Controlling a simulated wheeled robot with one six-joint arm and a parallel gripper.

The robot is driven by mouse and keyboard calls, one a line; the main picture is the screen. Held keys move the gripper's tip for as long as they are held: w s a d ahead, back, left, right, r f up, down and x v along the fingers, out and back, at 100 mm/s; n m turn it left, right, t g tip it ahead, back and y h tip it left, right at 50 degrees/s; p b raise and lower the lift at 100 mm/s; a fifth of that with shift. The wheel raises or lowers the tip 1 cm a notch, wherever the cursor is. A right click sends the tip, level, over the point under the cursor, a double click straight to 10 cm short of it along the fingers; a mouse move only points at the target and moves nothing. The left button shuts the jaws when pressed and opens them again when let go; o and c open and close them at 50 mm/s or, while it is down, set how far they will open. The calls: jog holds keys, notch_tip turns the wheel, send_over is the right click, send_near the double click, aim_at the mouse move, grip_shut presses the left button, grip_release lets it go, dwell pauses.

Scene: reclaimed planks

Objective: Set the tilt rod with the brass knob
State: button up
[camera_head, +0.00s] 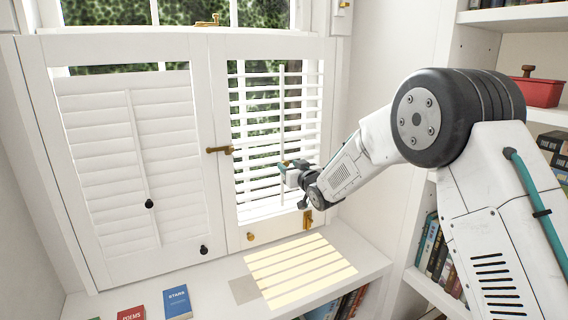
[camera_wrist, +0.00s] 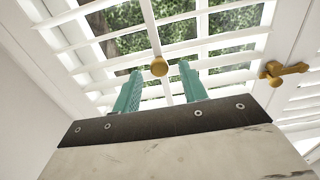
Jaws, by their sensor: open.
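The brass knob (camera_wrist: 159,67) shows in the wrist view on the white tilt rod (camera_wrist: 151,25). This tilt rod (camera_head: 282,95) stands upright in front of the right shutter panel's open louvers in the head view, where my gripper appears to hide its knob. My gripper (camera_head: 284,167) is at the rod. In the wrist view its teal fingers are apart, one on each side of the knob in the picture, and nothing is gripped. Whether the knob is fully between the fingertips or just beyond them, I cannot tell. The left panel's tilt rod (camera_head: 138,150) has a black knob (camera_head: 149,204), and its louvers look shut.
A brass latch (camera_head: 220,150) sits between the panels, near my gripper. A brass knob (camera_head: 250,236) and a black knob (camera_head: 204,249) are low on the panel frames. The sill (camera_head: 215,290) bears striped sunlight and books (camera_head: 177,302). Bookshelves (camera_head: 440,285) stand at right.

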aim_at(287, 164)
jog(key=shift+x, duration=2.35)
grip_shut()
jog(key=shift+s+f, duration=0.1)
jog(key=shift+f, duration=2.45)
grip_release()
jog(key=shift+f, duration=0.1)
jog(key=v, duration=0.7)
jog(key=shift+s+d, duration=0.3)
